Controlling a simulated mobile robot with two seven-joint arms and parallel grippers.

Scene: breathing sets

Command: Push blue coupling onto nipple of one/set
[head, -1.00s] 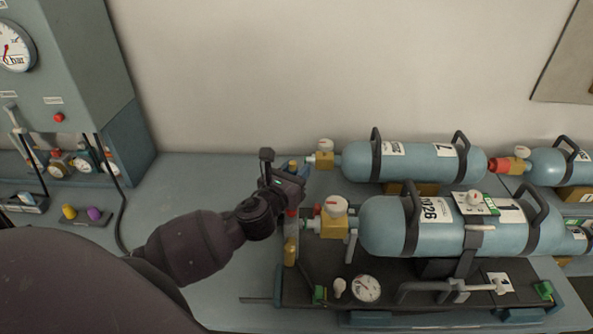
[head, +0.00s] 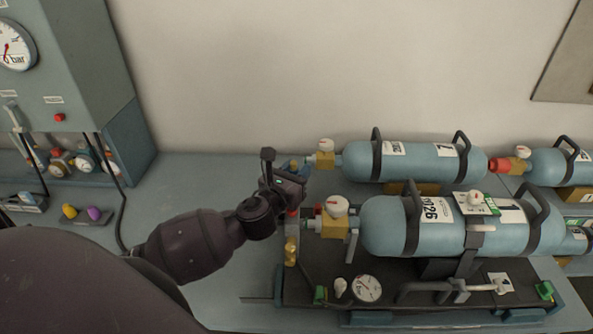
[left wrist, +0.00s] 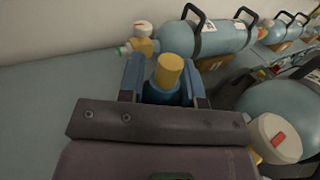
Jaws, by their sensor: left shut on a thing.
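My left gripper (head: 296,171) is shut on the blue coupling, between the near cylinder's valve end and the back wall. In the left wrist view the blue coupling (left wrist: 158,97) sits between the two fingers, with a brass-yellow cylindrical end (left wrist: 168,69) pointing away from the wrist. Set one is the near blue-grey cylinder (head: 383,225) labelled 1. Its brass valve (head: 335,228) has a pale greenish nipple (head: 309,223) pointing left, which the coupling is apart from. In the head view the coupling is mostly hidden by the gripper. My right gripper is not in view.
A second cylinder (head: 412,161) lies behind, its brass valve (head: 324,160) close to my left gripper's tips. A black backplate (head: 300,291) with a gauge (head: 367,288) is in front. The filling panel (head: 85,70) stands left. Bench between panel and gripper is largely clear.

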